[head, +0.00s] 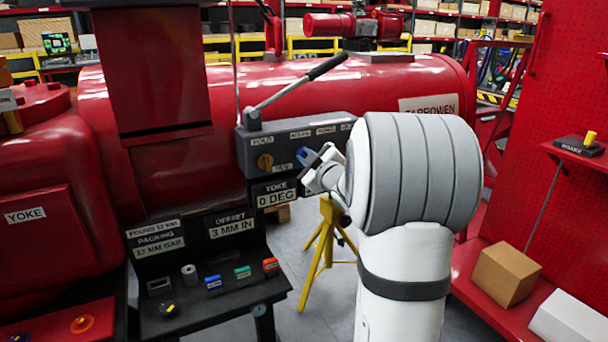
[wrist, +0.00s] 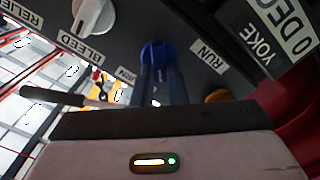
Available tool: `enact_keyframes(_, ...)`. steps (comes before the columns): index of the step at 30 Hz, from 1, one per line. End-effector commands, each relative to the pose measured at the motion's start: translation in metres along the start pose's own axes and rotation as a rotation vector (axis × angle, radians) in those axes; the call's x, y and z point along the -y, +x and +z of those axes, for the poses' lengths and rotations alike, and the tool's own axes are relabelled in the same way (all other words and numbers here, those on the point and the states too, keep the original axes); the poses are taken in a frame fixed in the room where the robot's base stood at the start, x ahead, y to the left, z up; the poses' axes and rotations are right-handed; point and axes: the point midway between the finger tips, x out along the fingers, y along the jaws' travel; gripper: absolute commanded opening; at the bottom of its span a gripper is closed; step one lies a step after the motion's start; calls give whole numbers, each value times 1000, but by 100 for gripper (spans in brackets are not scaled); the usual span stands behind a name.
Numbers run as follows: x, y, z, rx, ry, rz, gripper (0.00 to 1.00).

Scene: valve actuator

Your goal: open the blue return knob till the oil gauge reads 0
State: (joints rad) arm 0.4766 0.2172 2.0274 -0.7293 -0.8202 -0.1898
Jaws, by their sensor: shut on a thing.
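The blue return knob (wrist: 153,50) sits on the grey valve panel (wrist: 185,40) in the wrist view. My gripper (wrist: 157,75) is shut on it, one dark finger on each side. In the head view a bit of the blue knob (head: 304,154) shows at the tip of my gripper (head: 313,166), in front of the grey panel (head: 251,146). My white arm covers the right part of this panel. I cannot make out an oil gauge in either view.
A yellow knob (head: 265,162) is left of the blue one, and a long lever (head: 298,92) rises above the panel. A white knob (wrist: 92,16) is near in the wrist view. Below stand a "YOKE 0 DEG" sign (head: 273,193) and a black bench (head: 220,306). A yellow tripod (head: 326,235) stands behind.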

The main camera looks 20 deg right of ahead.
Motion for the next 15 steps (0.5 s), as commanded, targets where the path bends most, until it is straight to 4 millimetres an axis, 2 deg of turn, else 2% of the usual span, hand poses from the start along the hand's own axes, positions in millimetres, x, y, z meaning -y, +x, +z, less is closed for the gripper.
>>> enact_keyframes(1, 6, 0, 5, -2, -47, 1, 0)
enact_keyframes(15, 10, 0, 5, -1, -472, 0, 0)
